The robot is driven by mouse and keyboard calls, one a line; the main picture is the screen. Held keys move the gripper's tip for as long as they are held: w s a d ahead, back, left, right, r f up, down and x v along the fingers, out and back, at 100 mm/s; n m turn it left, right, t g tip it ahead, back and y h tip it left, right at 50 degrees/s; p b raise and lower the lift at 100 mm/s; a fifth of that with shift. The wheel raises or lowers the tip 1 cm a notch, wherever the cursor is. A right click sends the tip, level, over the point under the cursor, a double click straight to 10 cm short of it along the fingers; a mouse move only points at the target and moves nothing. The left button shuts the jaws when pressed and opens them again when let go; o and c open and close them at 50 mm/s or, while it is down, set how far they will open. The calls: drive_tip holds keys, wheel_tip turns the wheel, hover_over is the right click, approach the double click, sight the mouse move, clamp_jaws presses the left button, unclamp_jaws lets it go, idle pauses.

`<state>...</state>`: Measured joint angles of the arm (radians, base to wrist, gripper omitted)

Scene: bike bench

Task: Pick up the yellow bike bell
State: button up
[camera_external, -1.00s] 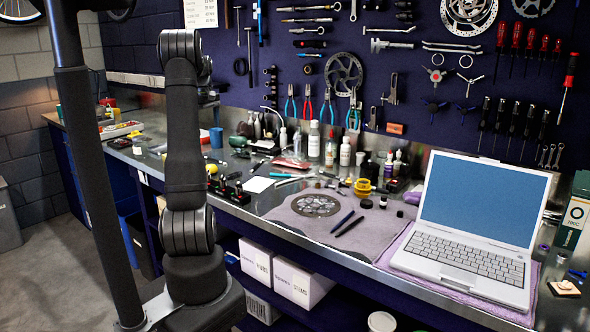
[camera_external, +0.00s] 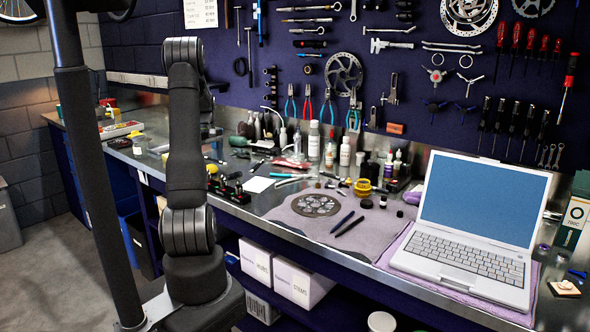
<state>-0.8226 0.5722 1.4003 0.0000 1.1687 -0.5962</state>
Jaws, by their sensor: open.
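A small rounded yellow thing (camera_external: 212,168) sits on the bench just right of my arm, partly hidden by it; it may be the bike bell, but it is too small to be sure. A second yellow thing (camera_external: 362,187), round and short like a stacked ring or cap, stands near the back of the grey mat. I cannot tell for certain which one is the bell. My gripper does not show clearly; my upright arm links hide the area behind them.
An open laptop (camera_external: 465,225) fills the right of the bench. A chainring (camera_external: 316,204) and two dark pens lie on the grey mat (camera_external: 290,218). Several bottles (camera_external: 345,152) stand along the back. Black clamp-like tools (camera_external: 228,190) lie near the front edge, right of my arm.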

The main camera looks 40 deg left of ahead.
sight(211, 166)
drive_tip(key=f, duration=0.4)
drive_tip(key=shift+w+f, duration=0.2)
drive_tip(key=shift+f, duration=0.1)
drive_tip(key=c, duration=1.1)
drive_tip(key=shift+o, duration=0.2)
drive_tip(key=shift+r, duration=0.15)
